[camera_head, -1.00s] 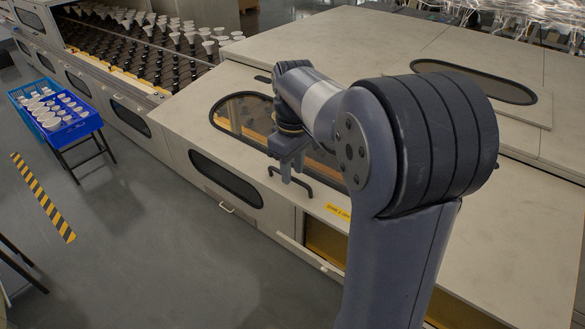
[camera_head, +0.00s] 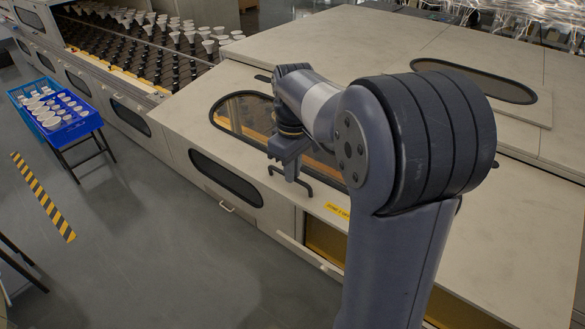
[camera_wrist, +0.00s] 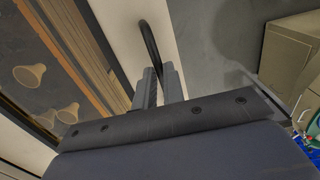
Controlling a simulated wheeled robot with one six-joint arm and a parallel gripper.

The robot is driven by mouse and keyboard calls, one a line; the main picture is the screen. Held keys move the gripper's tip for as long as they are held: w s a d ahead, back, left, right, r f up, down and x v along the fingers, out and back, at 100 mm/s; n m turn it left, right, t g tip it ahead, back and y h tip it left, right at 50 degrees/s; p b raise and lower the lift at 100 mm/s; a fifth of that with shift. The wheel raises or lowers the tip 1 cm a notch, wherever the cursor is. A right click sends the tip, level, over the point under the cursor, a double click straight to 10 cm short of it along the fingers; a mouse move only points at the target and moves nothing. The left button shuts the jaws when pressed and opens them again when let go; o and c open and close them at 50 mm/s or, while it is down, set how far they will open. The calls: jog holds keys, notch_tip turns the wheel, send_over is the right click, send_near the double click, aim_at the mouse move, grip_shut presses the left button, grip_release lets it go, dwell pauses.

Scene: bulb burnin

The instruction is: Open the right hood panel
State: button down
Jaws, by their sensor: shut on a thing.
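The hood panel (camera_head: 195,130) is a flat beige cover with an oval window (camera_head: 240,115), and it lies closed on the long machine. Its black bar handle (camera_head: 300,188) stands near the front edge, beside a yellow label (camera_head: 337,210). My gripper (camera_head: 290,172) points down at the handle. In the wrist view the two fingers (camera_wrist: 158,82) are closed around the black handle (camera_wrist: 150,45), with the handle's curve showing beyond them. The wrist view also shows the window at left, with pale bulbs (camera_wrist: 28,75) beneath the glass.
A second beige panel with an oval window (camera_head: 475,82) lies at the back right. Rows of bulbs (camera_head: 150,40) fill the open conveyor at upper left. A blue crate (camera_head: 65,115) of bulbs stands on a dark stand. The grey floor (camera_head: 170,250) in front is clear.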

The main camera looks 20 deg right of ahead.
aim_at(294, 187)
jog(key=shift+t+h, duration=0.5)
jog(key=shift+h, duration=0.2)
notch_tip(294, 187, down, 6)
jog(key=b, duration=0.5)
jog(key=shift+w+d, duration=0.1)
jog(key=shift+d, duration=0.05)
jog(key=shift+w+d+f+b, duration=0.1)
jog(key=shift+f+b, duration=0.2)
jog(key=shift+f, duration=0.05)
jog(key=c, duration=1.5)
grip_release()
jog(key=r, duration=0.3)
jog(key=a+r, duration=0.1)
jog(key=r, duration=0.3)
jog(key=s+r, duration=0.1)
jog(key=r, duration=0.3)
jog(key=shift+a, duration=0.2)
jog(key=shift+f, duration=0.1)
